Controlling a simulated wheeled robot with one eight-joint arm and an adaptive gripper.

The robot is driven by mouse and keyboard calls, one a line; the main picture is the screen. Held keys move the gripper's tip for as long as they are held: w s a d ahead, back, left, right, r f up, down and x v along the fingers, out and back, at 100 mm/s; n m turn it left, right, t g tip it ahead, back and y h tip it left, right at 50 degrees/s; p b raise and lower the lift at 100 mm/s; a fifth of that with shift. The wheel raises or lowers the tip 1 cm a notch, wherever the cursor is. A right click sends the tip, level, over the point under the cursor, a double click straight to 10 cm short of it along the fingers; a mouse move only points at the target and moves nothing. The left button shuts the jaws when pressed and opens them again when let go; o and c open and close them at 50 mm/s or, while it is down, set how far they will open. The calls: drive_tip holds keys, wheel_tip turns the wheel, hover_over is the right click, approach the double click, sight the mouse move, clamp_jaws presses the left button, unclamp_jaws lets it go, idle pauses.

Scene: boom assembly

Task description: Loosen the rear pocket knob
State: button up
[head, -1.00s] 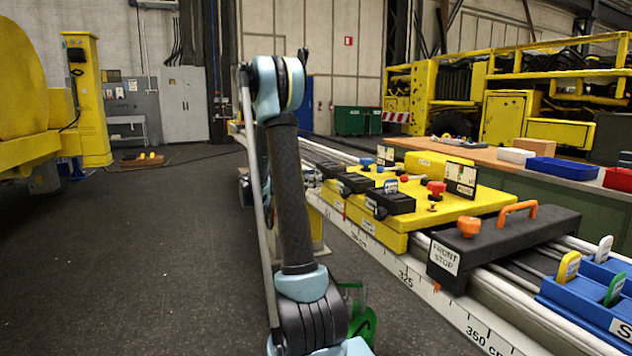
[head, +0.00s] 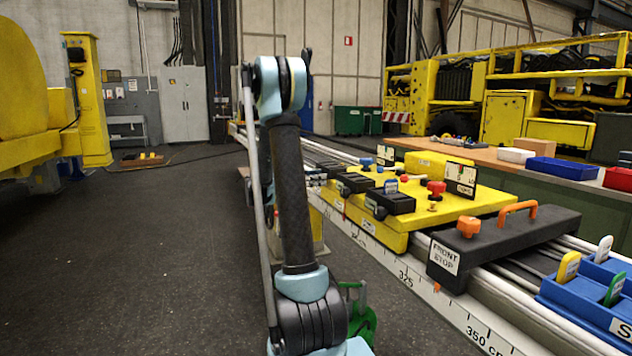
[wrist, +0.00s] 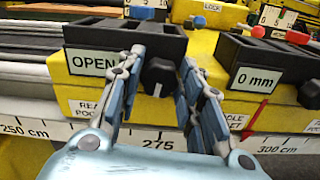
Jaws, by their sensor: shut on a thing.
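In the wrist view the rear pocket block (wrist: 122,47) is a black box with a white "OPEN" plate (wrist: 92,63), on the yellow carriage. The black rear pocket knob (wrist: 158,76) sticks out of its front face, to the right of the plate. A partly covered "REAR POCKET" label (wrist: 88,107) is below. My gripper (wrist: 162,68) has one finger on each side of this knob and is shut on it. The fingers cover parts of the block and label. In the head view my arm hides the gripper.
Another black block with a "0 mm" plate (wrist: 257,79) and its own dark knob (wrist: 310,95) stands close to the right of my fingers. A white scale rail (wrist: 285,144) runs below. The front stop (head: 490,245) is on the rail. Open floor (head: 160,250) lies left of my arm.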

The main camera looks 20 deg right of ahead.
drive_tip(key=shift+m, duration=0.8)
drive_tip(key=o, duration=1)
drive_tip(key=shift+o, duration=0.2)
drive_tip(key=shift+a, duration=0.15)
drive_tip(key=a, duration=1.1)
drive_tip(key=shift+a, duration=0.4)
drive_tip(key=shift+s, duration=0.25)
